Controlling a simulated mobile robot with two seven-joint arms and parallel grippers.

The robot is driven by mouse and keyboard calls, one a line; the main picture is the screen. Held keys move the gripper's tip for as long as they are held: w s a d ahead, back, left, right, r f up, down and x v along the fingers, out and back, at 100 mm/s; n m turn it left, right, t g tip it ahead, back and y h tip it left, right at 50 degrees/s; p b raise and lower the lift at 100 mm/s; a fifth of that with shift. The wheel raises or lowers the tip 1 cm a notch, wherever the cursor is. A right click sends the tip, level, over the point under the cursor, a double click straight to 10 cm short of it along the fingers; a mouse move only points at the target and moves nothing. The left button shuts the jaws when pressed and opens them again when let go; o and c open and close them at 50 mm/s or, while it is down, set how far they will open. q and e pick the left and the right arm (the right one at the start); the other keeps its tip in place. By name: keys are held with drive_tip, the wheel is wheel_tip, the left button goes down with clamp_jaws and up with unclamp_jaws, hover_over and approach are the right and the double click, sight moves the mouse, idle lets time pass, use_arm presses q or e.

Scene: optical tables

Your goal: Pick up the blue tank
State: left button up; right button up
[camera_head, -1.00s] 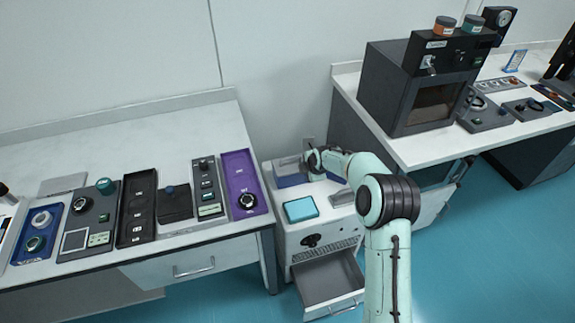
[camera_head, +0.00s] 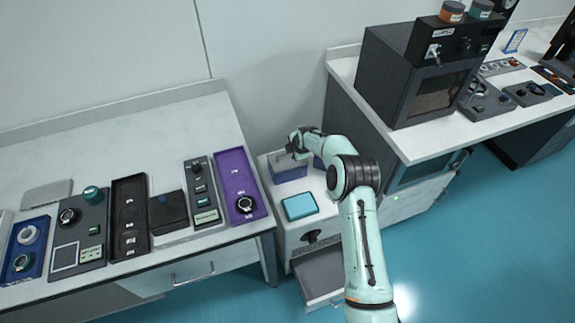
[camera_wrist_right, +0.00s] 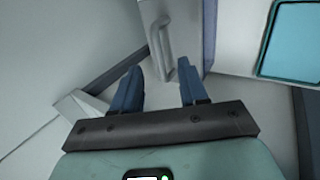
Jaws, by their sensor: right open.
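A blue tank (camera_head: 290,174) with a grey top stands at the back left of the white cabinet. A grey top with a raised handle (camera_wrist_right: 163,45) shows in the right wrist view, just beyond the fingertips. My right gripper (camera_head: 297,150) is above the tank in the head view, and the arm partly hides the area. In the right wrist view my right gripper (camera_wrist_right: 158,75) is open, its two blue fingers apart with nothing between them, pointing towards the handle. I cannot tell the exact gap. My left gripper is not in view.
A light-blue square item (camera_head: 300,206) lies on the white cabinet (camera_head: 305,235) in front of the tank. An open drawer (camera_head: 318,275) juts out below. Tables with equipment flank the cabinet on both sides.

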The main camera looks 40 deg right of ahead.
sight(291, 160)
drive_tip(key=p+x, duration=0.1)
drive_tip(key=x, duration=0.1)
drive_tip(key=p+x, duration=0.1)
drive_tip(key=x, duration=0.2)
drive_tip(key=shift+w+a+r, duration=0.1)
drive_tip(key=shift+w+r, duration=0.1)
drive_tip(key=shift+w, duration=0.05)
drive_tip(key=shift+f, duration=0.25)
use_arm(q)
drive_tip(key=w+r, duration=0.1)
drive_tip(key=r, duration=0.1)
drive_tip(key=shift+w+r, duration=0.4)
use_arm(e)
clamp_jaws()
idle(0.5)
